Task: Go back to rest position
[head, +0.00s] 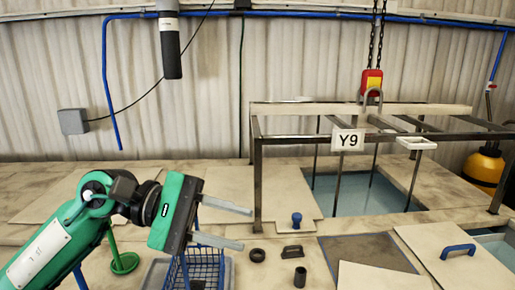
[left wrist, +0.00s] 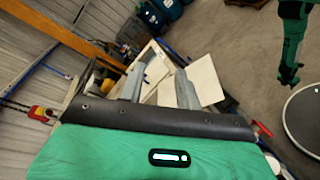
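My left gripper (head: 246,228) reaches in from the left over the bench in the head view. Its two grey fingers are apart with nothing between them. The left wrist view also shows the fingers (left wrist: 160,82) spread and empty. My right gripper is not in the head view. A green arm that looks like mine (left wrist: 292,35) hangs at the upper right of the left wrist view, but whether its gripper is open or shut cannot be made out.
A blue wire basket (head: 208,268) stands just below my left gripper, partly hidden. A metal frame with a Y9 sign (head: 348,140) stands over an open tank (head: 350,196). A blue-handled lid (head: 452,262) lies at right. Small dark parts (head: 292,252) lie on the bench.

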